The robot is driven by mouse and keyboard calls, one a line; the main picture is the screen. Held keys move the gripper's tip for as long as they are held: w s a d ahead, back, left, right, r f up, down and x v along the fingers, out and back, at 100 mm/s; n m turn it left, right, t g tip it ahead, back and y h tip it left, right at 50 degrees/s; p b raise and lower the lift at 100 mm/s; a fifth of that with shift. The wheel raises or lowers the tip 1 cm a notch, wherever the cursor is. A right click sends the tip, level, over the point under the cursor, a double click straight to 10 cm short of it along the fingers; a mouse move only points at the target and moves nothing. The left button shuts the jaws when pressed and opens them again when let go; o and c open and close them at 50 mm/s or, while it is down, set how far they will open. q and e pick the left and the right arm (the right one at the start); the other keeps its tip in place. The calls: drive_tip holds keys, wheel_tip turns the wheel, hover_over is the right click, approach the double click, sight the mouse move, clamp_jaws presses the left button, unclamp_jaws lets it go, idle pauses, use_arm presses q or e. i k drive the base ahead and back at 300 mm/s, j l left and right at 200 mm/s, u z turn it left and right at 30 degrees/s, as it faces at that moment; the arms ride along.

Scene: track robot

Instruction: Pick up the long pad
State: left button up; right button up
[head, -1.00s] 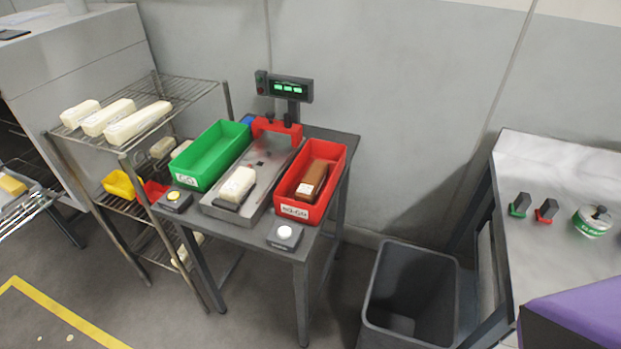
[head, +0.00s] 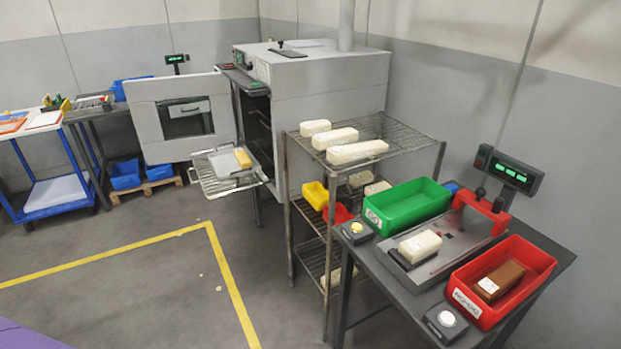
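Three cream pads lie side by side on the top shelf of a wire rack (head: 408,133). The nearest is the longest pad (head: 357,151); behind it are a middle pad (head: 335,138) and a short pad (head: 315,127). Another cream pad (head: 419,246) lies on the grey fixture on the small table. A brown block (head: 503,277) with a white label lies in the red bin (head: 528,257). More cream pads sit on the lower rack shelves, partly hidden. Neither of my grippers is in view.
A green bin (head: 408,205) stands behind the fixture, with a display (head: 515,173) at the back. The oven (head: 330,88) has its door (head: 180,118) open and a rack (head: 222,172) sticking out.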

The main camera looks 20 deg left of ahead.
sight(243, 160)
drive_tip(key=u, duration=1.15)
drive_tip(key=i+j+z, duration=0.15)
drive_tip(key=i+j, duration=0.35)
drive_tip(key=i+j+z, duration=0.15)
drive_tip(key=i+j, duration=0.45)
drive_tip(key=i+j+z, duration=0.2)
drive_tip(key=i+j, duration=0.4)
drive_tip(key=i+j+z, duration=0.15)
drive_tip(key=i+j, duration=0.35)
drive_tip(key=j, duration=0.25)
